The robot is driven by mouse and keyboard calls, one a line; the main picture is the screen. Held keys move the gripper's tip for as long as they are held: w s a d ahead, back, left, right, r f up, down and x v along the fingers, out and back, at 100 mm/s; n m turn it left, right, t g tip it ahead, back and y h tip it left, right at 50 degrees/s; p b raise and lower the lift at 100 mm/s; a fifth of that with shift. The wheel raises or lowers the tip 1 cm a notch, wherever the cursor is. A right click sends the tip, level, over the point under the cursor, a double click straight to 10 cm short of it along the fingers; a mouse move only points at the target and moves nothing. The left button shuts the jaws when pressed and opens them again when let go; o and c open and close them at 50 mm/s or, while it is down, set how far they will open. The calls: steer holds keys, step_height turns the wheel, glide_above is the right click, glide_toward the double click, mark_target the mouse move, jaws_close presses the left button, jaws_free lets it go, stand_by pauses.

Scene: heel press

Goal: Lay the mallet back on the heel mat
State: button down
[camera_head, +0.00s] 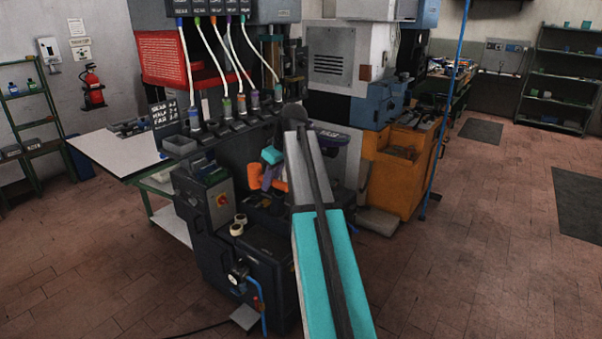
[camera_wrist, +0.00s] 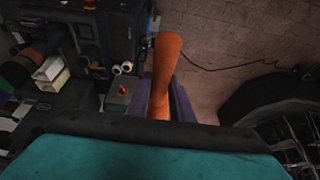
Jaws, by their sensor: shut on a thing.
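The mallet, an orange piece, shows in the head view (camera_head: 254,174) in front of the dark press. In the wrist view its orange length (camera_wrist: 166,65) stretches away from me between two purple fingers. My gripper (camera_wrist: 162,100) is shut on it. In the head view my gripper (camera_head: 268,177) is small and partly hidden behind my own arm. The mallet is in the air or close over the machine's front; I cannot tell its exact height. I cannot make out the heel mat in either view.
The dark press stands close, with a red stop button (camera_head: 222,199) and pale rolls (camera_head: 237,229) on its front. Colored hoses (camera_head: 230,62) hang above. A white-topped table (camera_head: 110,155) stands left, and an orange cabinet (camera_head: 395,175) right.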

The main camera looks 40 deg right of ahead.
steer(key=a+f+m+b, duration=0.1)
steer(key=a+f, duration=0.3)
steer(key=a, duration=0.5)
steer(key=w+a+f+m+h+b, duration=0.1)
steer(key=a+f, duration=0.3)
steer(key=a, duration=0.6)
steer(key=a+f+m+b, duration=0.1)
steer(key=a+f+b, duration=0.2)
steer(key=a, duration=0.7)
steer(key=shift+w+f+m, duration=0.2)
steer(key=shift+f+m, duration=0.2)
steer(key=shift+f, duration=0.15)
